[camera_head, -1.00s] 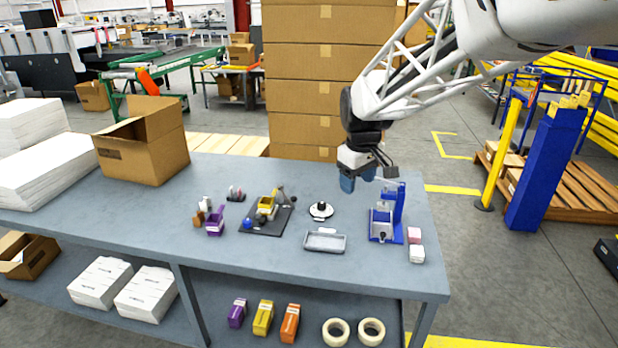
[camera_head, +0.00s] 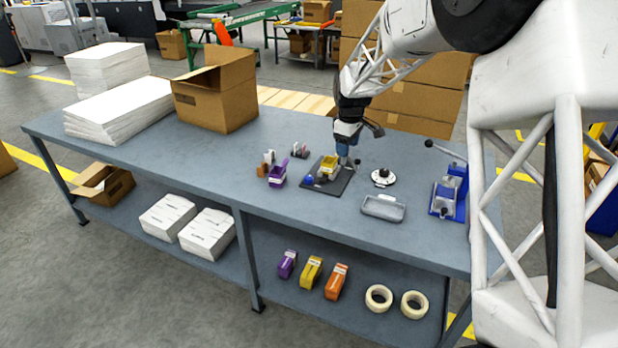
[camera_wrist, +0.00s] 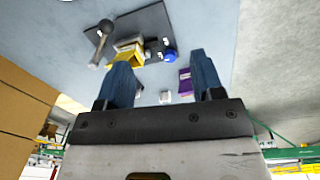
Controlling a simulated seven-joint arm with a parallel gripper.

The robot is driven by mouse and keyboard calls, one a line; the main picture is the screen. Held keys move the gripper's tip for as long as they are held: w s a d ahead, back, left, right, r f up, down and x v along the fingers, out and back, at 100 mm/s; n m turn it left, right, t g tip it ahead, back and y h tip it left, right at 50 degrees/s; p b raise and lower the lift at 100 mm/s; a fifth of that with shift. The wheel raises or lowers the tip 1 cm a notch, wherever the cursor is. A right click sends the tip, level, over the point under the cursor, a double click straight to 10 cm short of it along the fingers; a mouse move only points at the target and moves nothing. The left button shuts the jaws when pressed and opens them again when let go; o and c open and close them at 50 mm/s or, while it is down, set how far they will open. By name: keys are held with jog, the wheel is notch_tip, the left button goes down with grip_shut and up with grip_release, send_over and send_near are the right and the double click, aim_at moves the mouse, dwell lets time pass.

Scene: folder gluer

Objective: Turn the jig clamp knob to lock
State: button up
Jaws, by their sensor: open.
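The jig is a dark base plate (camera_head: 340,188) on the grey table, with a yellow block (camera_head: 328,166) clamped or resting on it. A small blue knob (camera_head: 309,181) sits at its left front corner. In the wrist view the knob (camera_wrist: 170,55) shows beside the yellow block (camera_wrist: 128,50), and a grey lever (camera_wrist: 101,45) stands on the other side. My gripper (camera_head: 346,157) hangs over the back right of the jig. In the wrist view its blue fingers (camera_wrist: 163,78) are spread with nothing between them, and the knob appears beyond the fingertips.
A purple dispenser (camera_head: 278,175) stands left of the jig. A white round fixture (camera_head: 383,177) and a grey tray (camera_head: 383,207) lie to its right, with a blue press (camera_head: 449,195) farther right. A cardboard box (camera_head: 222,95) and paper stacks (camera_head: 118,108) occupy the left.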

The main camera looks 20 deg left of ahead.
aim_at(309, 177)
jog(key=w+a+f+n, duration=0.1)
jog(key=a+f, duration=0.2)
jog(key=a, duration=0.1)
jog(key=w+a+f+n, duration=0.1)
jog(key=a+f, duration=0.3)
jog(key=a, duration=0.1)
jog(key=w+a+f+n, duration=0.1)
jog(key=a+f, duration=0.3)
jog(key=a, duration=0.1)
jog(key=shift+a+n, duration=0.2)
jog(key=shift+n, duration=0.1)
jog(key=shift+f, duration=0.1)
jog(key=shift+w+f, duration=0.1)
jog(key=shift+f, duration=3.75)
jog(key=shift+c, duration=0.2)
jog(key=c, duration=0.9)
